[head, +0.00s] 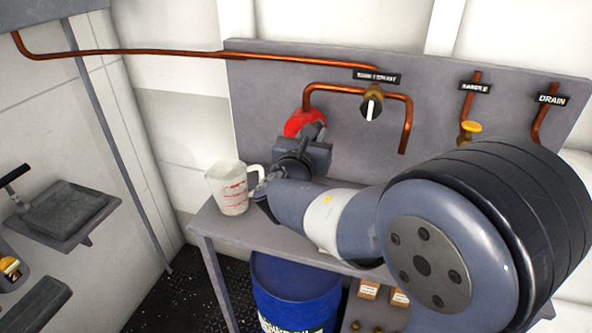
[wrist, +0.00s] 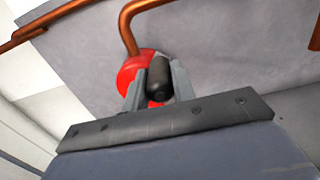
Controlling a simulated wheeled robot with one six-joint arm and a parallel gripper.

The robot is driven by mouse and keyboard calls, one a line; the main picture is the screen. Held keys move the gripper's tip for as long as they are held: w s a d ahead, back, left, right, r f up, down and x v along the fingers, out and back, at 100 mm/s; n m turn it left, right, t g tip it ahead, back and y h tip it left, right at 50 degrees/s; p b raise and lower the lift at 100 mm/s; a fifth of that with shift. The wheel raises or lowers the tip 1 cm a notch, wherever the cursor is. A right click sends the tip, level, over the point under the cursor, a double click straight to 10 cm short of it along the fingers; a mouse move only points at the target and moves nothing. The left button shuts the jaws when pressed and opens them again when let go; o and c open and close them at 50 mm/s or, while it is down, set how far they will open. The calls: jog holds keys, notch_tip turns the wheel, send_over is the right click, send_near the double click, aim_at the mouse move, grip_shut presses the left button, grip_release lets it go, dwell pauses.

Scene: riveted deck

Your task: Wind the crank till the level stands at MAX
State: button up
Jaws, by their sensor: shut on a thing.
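The crank is a red wheel (head: 303,121) on the grey back panel, under a copper pipe; it also shows in the wrist view (wrist: 128,72). My gripper (head: 314,134) is at the wheel and shut on its black handle (wrist: 159,78), with one finger on each side of it in the wrist view. A clear measuring jug (head: 229,190) with red marks stands on the bench to the left of my gripper. Its marks are too small to read, and I cannot make out a liquid level in it. My arm hides part of the wheel and the bench.
A black-handled valve (head: 371,104) sits on the panel right of the wheel. A pipe labelled SAMPLE has a yellow knob (head: 470,127); another is labelled DRAIN (head: 552,99). A blue drum (head: 294,290) stands under the bench (head: 207,226). A grey shelf (head: 65,212) is at left.

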jog(key=shift+s+d+f+b, duration=0.15)
jog(key=shift+d+f+b, duration=0.2)
jog(key=shift+f+b, duration=0.4)
jog(key=shift+s+d+f+b, duration=0.1)
jog(key=shift+d+f+b, duration=0.25)
jog(key=shift+f+b, duration=0.4)
jog(key=shift+s+d+f+b, duration=0.15)
jog(key=shift+d+f+b, duration=0.2)
jog(key=shift+f+b, duration=0.4)
jog(key=f+b, duration=0.4)
jog(key=shift+w+a, duration=0.1)
jog(key=shift+a, duration=0.15)
jog(key=shift+w+a+f+b, duration=0.3)
jog(key=shift+a+f+b, duration=0.4)
jog(key=shift+f, duration=0.2)
jog(key=shift+w+a+f+b, duration=0.25)
jog(key=shift+a+f+b, duration=0.3)
jog(key=shift+a+f, duration=0.25)
jog(key=shift+w+a+f, duration=0.1)
jog(key=shift+w+a, duration=0.15)
jog(key=shift+a, duration=0.45)
jog(key=shift+w+a+f, duration=0.15)
jog(key=shift+w+a, duration=0.15)
jog(key=shift+a, duration=0.4)
jog(key=shift+w+a+f, duration=0.1)
jog(key=shift+w+a, duration=0.15)
jog(key=shift+a, duration=0.45)
jog(key=shift+f, duration=0.15)
